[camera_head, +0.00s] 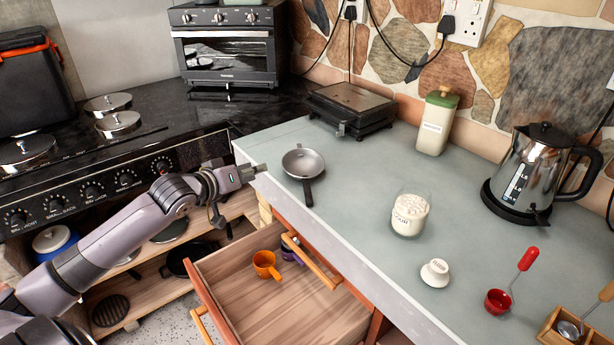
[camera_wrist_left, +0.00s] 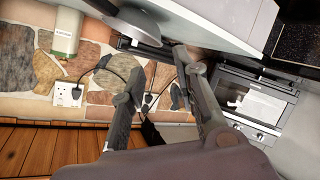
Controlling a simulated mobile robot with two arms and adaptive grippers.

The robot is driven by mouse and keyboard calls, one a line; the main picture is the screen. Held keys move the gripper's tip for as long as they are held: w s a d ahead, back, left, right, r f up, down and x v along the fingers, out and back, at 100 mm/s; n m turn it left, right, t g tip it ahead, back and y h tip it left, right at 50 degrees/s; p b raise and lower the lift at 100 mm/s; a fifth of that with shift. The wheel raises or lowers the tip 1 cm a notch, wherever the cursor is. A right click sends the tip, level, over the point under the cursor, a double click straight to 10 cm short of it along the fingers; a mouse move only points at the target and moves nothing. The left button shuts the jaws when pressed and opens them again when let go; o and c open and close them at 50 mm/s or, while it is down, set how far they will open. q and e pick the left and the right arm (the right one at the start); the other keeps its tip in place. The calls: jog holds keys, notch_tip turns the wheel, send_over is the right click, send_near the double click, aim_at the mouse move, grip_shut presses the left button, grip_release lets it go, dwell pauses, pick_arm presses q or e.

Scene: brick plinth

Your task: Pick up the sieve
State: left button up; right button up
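A small round grey metal pan-like thing with a dark handle, which I take for the sieve (camera_head: 303,161), lies on the grey-green counter near its left edge. Its mesh cannot be made out. Its handle points toward the front of the counter. My left gripper (camera_head: 256,169) is just left of it, at the counter's edge, and apart from it. In the left wrist view the two fingers (camera_wrist_left: 158,62) stand apart with nothing between them, and the sieve's round part (camera_wrist_left: 140,22) shows beyond the tips at the top. My right gripper is not in view.
An open drawer (camera_head: 295,318) with an orange cup (camera_head: 265,264) is below the counter edge. A black grill (camera_head: 351,108) stands behind the sieve. A glass jar (camera_head: 410,213), a red-handled scoop (camera_head: 498,300) and a kettle (camera_head: 540,170) are to the right.

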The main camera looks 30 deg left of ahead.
pick_arm(q)
send_near(286, 160)
jog(key=x, duration=0.4)
jog(key=shift+p+x, duration=0.6)
jog(key=shift+x, duration=1.85)
jog(key=shift+w+f, duration=0.25)
jog(key=shift+w, duration=0.25)
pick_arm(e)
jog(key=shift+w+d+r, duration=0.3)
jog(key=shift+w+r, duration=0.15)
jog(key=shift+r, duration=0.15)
pick_arm(q)
jog(key=shift+c, duration=0.3)
jog(key=c, duration=0.5)
grip_shut()
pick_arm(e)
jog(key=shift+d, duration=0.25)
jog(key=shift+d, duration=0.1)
